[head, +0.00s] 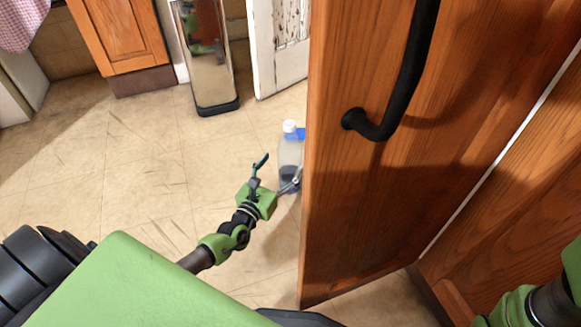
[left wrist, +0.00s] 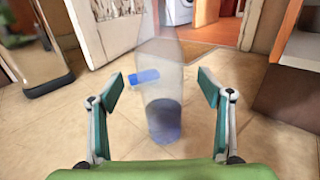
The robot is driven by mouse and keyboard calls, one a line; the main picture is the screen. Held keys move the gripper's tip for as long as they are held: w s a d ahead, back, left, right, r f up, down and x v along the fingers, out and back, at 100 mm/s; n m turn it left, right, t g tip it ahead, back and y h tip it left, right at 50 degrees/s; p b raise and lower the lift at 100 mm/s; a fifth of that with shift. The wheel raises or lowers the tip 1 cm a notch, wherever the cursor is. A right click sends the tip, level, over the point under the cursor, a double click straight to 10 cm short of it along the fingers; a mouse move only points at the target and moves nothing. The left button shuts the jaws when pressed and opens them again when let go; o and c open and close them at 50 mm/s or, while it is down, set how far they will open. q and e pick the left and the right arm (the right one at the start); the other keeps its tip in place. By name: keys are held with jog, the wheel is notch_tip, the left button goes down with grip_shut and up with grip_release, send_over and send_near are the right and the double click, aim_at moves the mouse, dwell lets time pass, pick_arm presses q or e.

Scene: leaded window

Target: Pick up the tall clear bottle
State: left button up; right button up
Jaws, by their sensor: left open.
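My left gripper (head: 277,174) is open right by the bottle. In the left wrist view the bottle (left wrist: 163,95) stands between the two spread fingers of my left gripper (left wrist: 164,88), and no finger appears to touch it. My right gripper is not in view; only part of my right arm shows at the lower right of the head view.
An open wooden door (head: 350,220) with a black handle (head: 405,75) fills the right of the head view. A tall metallic bin (head: 208,60) and a worn white door (head: 282,45) stand behind. The floor (head: 140,165) to the left is clear.

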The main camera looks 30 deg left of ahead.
aim_at(290, 151)
pick_arm(q)
jog(key=w+b, duration=0.3)
jog(key=w, duration=0.2)
jog(key=shift+w+a, duration=0.1)
jog(key=shift+w, duration=0.05)
jog(key=shift+w+r, duration=0.1)
jog(key=shift+w, duration=0.25)
jog(key=c, duration=1.9)
jog(key=shift+r, duration=0.1)
jog(key=shift+c, duration=0.8)
jog(key=shift+r, duration=0.1)
